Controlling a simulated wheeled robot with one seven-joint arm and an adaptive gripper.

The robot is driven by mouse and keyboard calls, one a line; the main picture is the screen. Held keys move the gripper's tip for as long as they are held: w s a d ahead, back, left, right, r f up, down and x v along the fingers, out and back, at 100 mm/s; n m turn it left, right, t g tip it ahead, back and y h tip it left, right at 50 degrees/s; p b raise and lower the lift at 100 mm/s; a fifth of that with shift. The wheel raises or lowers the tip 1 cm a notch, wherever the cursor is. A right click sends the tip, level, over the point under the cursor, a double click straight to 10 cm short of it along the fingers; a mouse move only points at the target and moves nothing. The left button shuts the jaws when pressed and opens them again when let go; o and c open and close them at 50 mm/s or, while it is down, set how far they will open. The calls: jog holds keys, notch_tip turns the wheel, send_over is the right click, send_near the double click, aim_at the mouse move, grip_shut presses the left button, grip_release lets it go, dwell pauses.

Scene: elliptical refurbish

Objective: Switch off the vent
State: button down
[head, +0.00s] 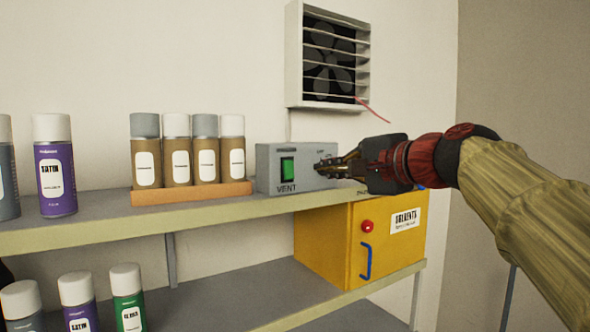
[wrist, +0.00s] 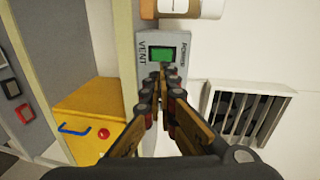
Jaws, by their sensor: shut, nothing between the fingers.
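The grey vent control box (head: 268,167), marked VENT, stands on the upper shelf against the wall. Its green rectangular switch (head: 288,177) is on the front face, left of my gripper. My gripper (head: 322,168) is shut and empty, with its tips at the right part of the box's front; I cannot tell whether they touch it. The wall vent fan (head: 328,60) is above the box and also shows in the wrist view (wrist: 245,112).
A yellow solvents cabinet (head: 330,240) with a blue handle and red knob sits below the upper shelf (head: 100,226). Several brown cans stand in an orange tray (head: 190,194) left of the box. A purple spray can (head: 55,170) stands farther left. A red streamer (head: 374,110) hangs from the vent.

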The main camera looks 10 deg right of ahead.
jog(key=p, duration=0.4)
send_near(289, 173)
jog(key=shift+m, duration=0.3)
jog(key=x, duration=0.7)
